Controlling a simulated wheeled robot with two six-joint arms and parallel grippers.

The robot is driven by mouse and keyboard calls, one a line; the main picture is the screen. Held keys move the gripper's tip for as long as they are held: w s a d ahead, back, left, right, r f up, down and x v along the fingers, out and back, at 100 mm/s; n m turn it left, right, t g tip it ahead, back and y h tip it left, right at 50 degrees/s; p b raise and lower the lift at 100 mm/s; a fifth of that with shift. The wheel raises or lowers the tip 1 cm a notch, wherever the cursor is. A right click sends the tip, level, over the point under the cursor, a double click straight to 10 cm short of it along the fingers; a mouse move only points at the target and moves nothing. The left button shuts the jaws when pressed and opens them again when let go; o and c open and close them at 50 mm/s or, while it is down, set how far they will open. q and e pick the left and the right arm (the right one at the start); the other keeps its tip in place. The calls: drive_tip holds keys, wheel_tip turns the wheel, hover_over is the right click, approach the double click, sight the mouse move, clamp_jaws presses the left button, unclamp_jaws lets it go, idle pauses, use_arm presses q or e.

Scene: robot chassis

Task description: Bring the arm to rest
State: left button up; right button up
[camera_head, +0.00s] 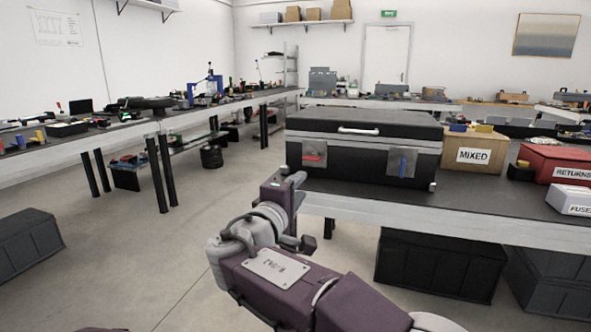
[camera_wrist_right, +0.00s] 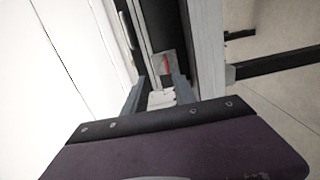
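My right arm comes in from the bottom right in the head view. Its gripper (camera_head: 287,184) is beside the lower left front corner of a large black and grey case (camera_head: 365,160), which stands closed on the dark-topped table (camera_head: 470,207). In the right wrist view the two fingers of this gripper (camera_wrist_right: 159,97) are apart, with a small pale shape showing between them. The case's red latch (camera_wrist_right: 166,64) shows beyond the fingertips. I cannot tell whether the gripper touches the case. My left gripper is not in view.
A cardboard box marked MIXED (camera_head: 478,154), a red RETURNS box (camera_head: 553,166) and a white FUSES box (camera_head: 570,199) stand to the case's right. Black crates (camera_head: 440,265) sit under the table. A long bench (camera_head: 125,130) runs along the left. Open floor (camera_head: 150,235) lies between.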

drive_tip(key=w+d+r+m+g+h+p, duration=0.1)
drive_tip(key=d+r+m+h+p, duration=0.1)
drive_tip(key=d, duration=0.6)
drive_tip(key=s+d+f+m+g+h+p, duration=0.1)
drive_tip(key=d+f+g, duration=0.25)
drive_tip(key=d, duration=0.35)
drive_tip(key=s+d+f+m+g+p, duration=0.1)
drive_tip(key=s+d+f+g+p, duration=0.1)
drive_tip(key=d+f, duration=0.4)
drive_tip(key=s+d+f+m+g+y+p, duration=0.2)
drive_tip(key=s+d+f+m+g, duration=0.1)
drive_tip(key=s+d+f+g, duration=0.5)
drive_tip(key=s+a+f+m+g+y+p, duration=0.1)
drive_tip(key=s+a+f+m+y, duration=0.3)
drive_tip(key=s+f, duration=0.45)
drive_tip(key=s+a+f+m+g+y, duration=0.1)
drive_tip(key=s+a+f+m+y, duration=0.15)
drive_tip(key=s+a+f, duration=0.5)
wheel_tip(320, 180, up, 38)
drive_tip(key=t+y+p, duration=0.1)
drive_tip(key=p, duration=3.7)
drive_tip(key=shift+w, duration=0.15)
